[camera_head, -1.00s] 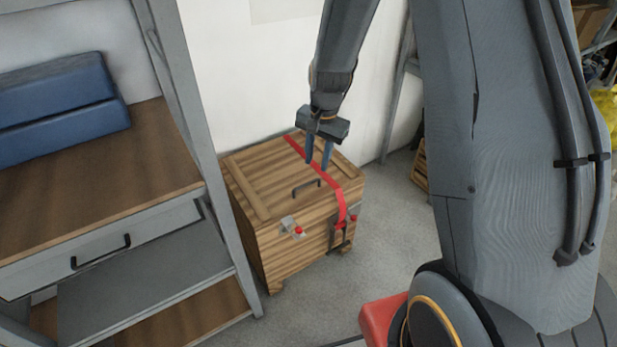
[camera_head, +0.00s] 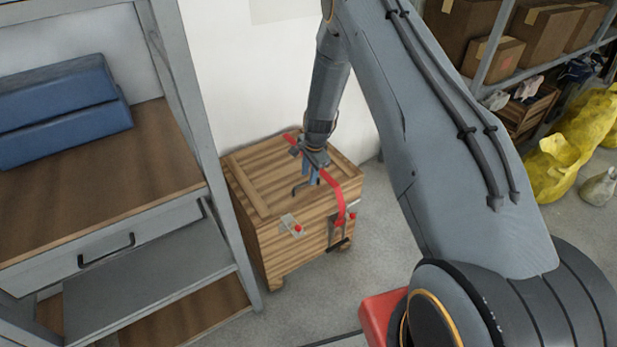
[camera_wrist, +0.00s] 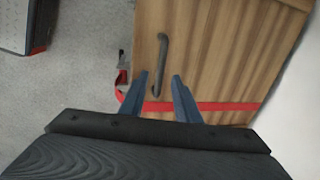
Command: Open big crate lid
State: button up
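The big wooden crate (camera_head: 285,250) stands on the floor against the wall, with its lid (camera_head: 252,172) down. A dark bar handle (camera_head: 298,190) sits on the lid near the front edge. The handle also shows in the wrist view (camera_wrist: 163,50). My gripper (camera_head: 311,182) is low over the lid, pointing down close to the handle. In the wrist view its two blue fingers (camera_wrist: 158,78) are apart, with the handle's near end appearing between them. I cannot tell whether they touch it. A red strap (camera_head: 334,192) lies across the lid beside the gripper.
Latches with red knobs (camera_head: 297,227) are on the crate's front. A grey-framed workbench (camera_head: 190,232) with a drawer stands close on the left. Shelving with boxes (camera_head: 493,56) and yellow bags (camera_head: 565,160) are at the right. Floor in front of the crate is clear.

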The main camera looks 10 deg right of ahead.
jog(key=shift+w+f, duration=0.25)
jog(key=shift+f, duration=0.9)
jog(key=shift+c, duration=0.5)
grip_shut()
